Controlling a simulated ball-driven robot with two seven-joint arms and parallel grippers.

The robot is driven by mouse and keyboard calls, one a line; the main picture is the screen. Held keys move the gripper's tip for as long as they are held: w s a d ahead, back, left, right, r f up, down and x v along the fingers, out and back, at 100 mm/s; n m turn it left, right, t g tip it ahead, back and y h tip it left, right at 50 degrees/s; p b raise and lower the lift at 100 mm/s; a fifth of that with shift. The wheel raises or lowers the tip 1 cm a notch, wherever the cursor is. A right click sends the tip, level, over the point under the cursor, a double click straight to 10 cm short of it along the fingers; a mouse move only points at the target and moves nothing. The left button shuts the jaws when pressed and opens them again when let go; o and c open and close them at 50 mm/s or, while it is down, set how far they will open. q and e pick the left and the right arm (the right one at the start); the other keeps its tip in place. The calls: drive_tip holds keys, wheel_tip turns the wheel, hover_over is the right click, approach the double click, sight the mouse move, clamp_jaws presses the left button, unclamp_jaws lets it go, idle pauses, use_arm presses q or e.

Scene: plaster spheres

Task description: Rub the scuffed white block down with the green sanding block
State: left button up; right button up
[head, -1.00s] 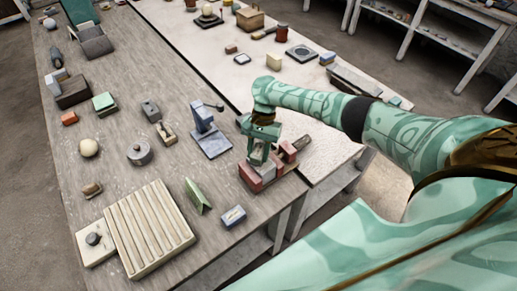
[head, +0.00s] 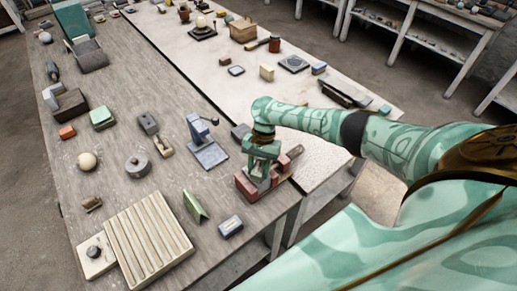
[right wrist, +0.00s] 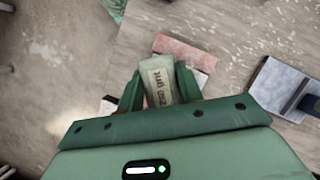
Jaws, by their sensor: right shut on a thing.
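My right gripper (head: 260,178) is over a red vise-like holder (head: 246,187) near the table's right edge. In the right wrist view, its fingers (right wrist: 160,88) are shut on a pale grey-green block, the sanding block (right wrist: 158,72), printed "220 grit". The red holder (right wrist: 190,52) shows below and beyond it. The scuffed white block cannot be made out clearly; the gripper and the held block cover the middle of the holder. I cannot tell whether the sanding block touches anything beneath. My left gripper is not in view.
A blue-grey stand (head: 205,146) is just left of the holder. A green angled piece (head: 195,207), a small blue-and-white block (head: 230,226) and a ribbed cream board (head: 150,236) lie nearer. The pale tabletop to the right has clear patches.

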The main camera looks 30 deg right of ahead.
drive_tip(key=shift+f+b, duration=0.35)
drive_tip(key=shift+f, duration=0.2)
drive_tip(key=shift+s+a+r+p, duration=0.25)
drive_tip(key=shift+a+p, duration=0.1)
drive_tip(key=shift+p, duration=0.5)
drive_tip(key=shift+s+a+f+p, duration=0.15)
drive_tip(key=shift+s+a+p, duration=0.3)
drive_tip(key=shift+p, duration=0.2)
drive_tip(key=shift+f, duration=0.1)
drive_tip(key=shift+w, duration=0.1)
